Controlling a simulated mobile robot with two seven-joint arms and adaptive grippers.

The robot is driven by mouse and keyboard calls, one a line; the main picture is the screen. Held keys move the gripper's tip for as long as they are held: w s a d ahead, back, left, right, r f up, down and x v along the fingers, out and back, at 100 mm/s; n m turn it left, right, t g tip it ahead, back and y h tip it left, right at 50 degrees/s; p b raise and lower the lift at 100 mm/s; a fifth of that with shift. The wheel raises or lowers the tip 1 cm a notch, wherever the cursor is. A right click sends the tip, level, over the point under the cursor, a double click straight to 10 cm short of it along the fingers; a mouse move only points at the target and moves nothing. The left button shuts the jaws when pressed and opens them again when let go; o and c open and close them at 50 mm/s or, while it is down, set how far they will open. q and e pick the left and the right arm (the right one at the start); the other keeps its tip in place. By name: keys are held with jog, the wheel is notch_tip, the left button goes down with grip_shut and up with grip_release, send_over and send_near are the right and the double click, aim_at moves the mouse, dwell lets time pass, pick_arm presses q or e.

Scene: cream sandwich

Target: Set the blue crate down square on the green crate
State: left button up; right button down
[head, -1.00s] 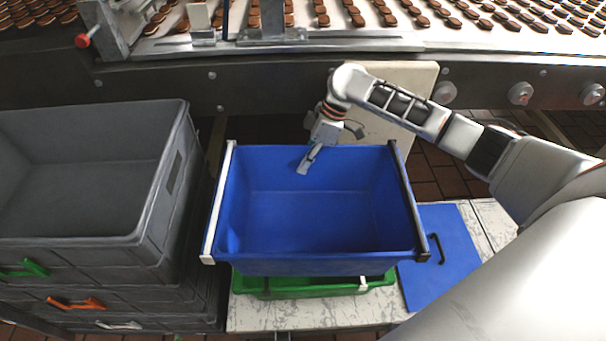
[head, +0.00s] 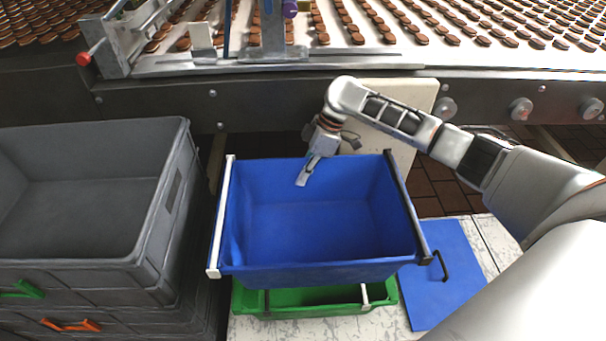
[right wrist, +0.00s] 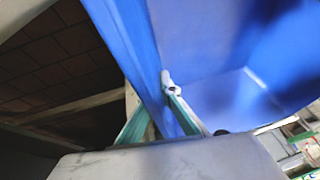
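The blue crate (head: 320,226) is empty, with a white rail on its left side and a black rail on its right. It hangs above and behind the green crate (head: 246,300), hiding its far part. The green crate sits on the pale table with its near part open to view. My right gripper (head: 307,171) is shut on the blue crate's far wall, one finger inside. In the right wrist view the fingers (right wrist: 158,120) straddle the blue wall (right wrist: 205,45). The exact gap between the crates cannot be told. My left gripper is not in view.
Stacked grey crates (head: 80,215) stand close at the left. A blue lid-like panel (head: 447,275) with a black handle lies on the pale table (head: 483,240) at the right. A conveyor with cookies (head: 440,35) runs along the back, with a cream panel (head: 395,130) in front.

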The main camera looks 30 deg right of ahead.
aim_at(302, 191)
jog(key=shift+f, duration=0.7)
jog(key=shift+f+b, duration=0.75)
jog(key=shift+f, duration=1.6)
jog(key=shift+w+f, duration=0.1)
jog(key=shift+f, duration=0.15)
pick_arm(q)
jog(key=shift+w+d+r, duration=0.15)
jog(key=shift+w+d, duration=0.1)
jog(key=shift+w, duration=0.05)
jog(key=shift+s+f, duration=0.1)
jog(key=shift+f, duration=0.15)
